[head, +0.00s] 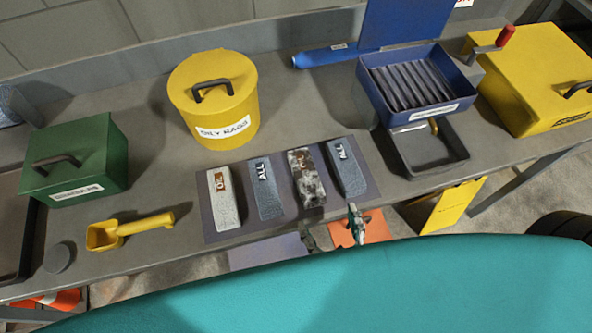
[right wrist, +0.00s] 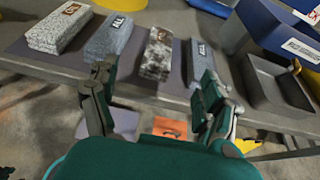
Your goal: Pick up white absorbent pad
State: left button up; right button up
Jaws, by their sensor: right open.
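The white absorbent pad (head: 223,205) is a speckled white block with a brown-orange "OIL" label. It lies at the left end of a row of pads on a dark mat (head: 245,231). In the right wrist view the white pad (right wrist: 58,32) is at the upper left, beyond the left finger. My right gripper (head: 332,231) is open and empty, at the bench's front edge, to the right of the white pad and apart from it. In its wrist view the open fingers (right wrist: 157,97) stand either side of the dark mottled pad (right wrist: 157,55). My left gripper is not in view.
Two grey "ALL" pads (head: 266,190) (head: 346,168) share the mat. Around them on the bench are a yellow scoop (head: 130,230), a green box (head: 80,160), a yellow oily-rags bin (head: 215,100), a blue bin (head: 415,85) and a dark tray (head: 432,150).

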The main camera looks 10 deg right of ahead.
aim_at(306, 175)
jog(key=p+x, duration=0.2)
jog(key=x, duration=0.8)
jog(key=shift+w+f, duration=0.15)
jog(key=shift+w, duration=0.15)
jog(key=p+x, duration=0.1)
jog(key=x, duration=0.2)
jog(key=shift+w+f, duration=0.2)
jog(key=shift+w, duration=0.05)
jog(key=shift+w+f, duration=0.25)
jog(key=shift+w, duration=0.2)
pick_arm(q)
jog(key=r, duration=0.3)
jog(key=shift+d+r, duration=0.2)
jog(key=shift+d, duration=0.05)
pick_arm(e)
jog(key=c, duration=1.2)
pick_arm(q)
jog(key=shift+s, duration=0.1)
pick_arm(e)
jog(key=shift+o, duration=0.2)
